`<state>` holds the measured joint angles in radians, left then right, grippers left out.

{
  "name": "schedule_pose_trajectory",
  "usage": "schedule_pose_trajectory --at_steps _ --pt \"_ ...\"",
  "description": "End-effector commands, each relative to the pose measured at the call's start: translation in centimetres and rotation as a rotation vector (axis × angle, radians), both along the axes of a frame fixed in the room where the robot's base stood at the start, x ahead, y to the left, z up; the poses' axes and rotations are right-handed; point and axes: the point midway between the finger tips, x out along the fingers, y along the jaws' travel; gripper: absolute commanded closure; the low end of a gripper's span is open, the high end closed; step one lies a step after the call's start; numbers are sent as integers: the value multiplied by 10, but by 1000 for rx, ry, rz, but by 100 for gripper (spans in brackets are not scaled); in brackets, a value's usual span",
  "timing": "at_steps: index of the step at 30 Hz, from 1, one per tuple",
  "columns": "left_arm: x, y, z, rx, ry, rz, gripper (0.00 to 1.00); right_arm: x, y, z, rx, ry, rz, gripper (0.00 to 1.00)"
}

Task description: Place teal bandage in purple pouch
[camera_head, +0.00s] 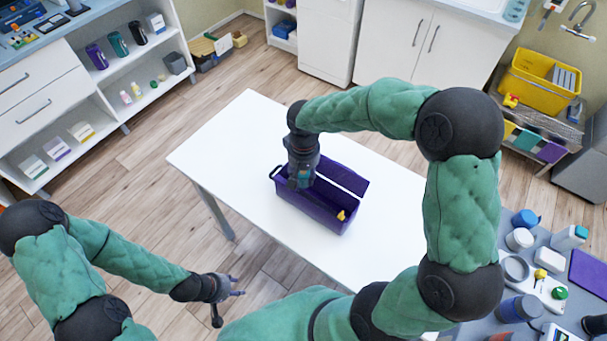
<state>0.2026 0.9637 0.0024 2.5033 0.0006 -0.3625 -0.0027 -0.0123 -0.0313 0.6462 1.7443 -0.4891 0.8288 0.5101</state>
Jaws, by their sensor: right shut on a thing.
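The purple pouch (318,214), an open box-like container with its lid flap folded out on the far side, stands on the white table. A small yellow item shows at its right end. My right gripper (301,181) points down over the left part of the pouch, with its fingertips at the opening. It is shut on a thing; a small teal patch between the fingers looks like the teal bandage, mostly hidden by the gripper. My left gripper (232,290) is open and empty, low beside the table's near edge.
The white table (235,135) is otherwise bare. A grey surface with several bottles and containers (520,238) is at the lower right. A yellow crate (530,85) stands at the upper right. White shelves (125,75) are at the left.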

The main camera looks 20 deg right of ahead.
Motion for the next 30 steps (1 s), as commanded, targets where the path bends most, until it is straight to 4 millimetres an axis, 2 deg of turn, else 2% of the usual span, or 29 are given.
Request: schedule_pose_trajectory --at_steps 1,6,7,8,23,26,30 --pt "0 0 -4 0 0 0 60 -11 4 -18 5 36 6 89" --pt "0 0 -5 0 0 0 60 -11 4 -20 5 35 4 89" --pt "0 0 -5 0 0 0 60 -11 4 -20 5 35 4 51" --pt "0 0 -5 0 0 0 60 -11 5 -20 6 34 4 47" --pt "0 0 -1 0 0 0 60 -11 6 -16 7 37 7 47" --pt "0 0 5 0 0 0 60 -12 6 -6 6 38 8 47" --pt "0 0 14 0 0 0 60 -9 5 21 5 31 7 47"
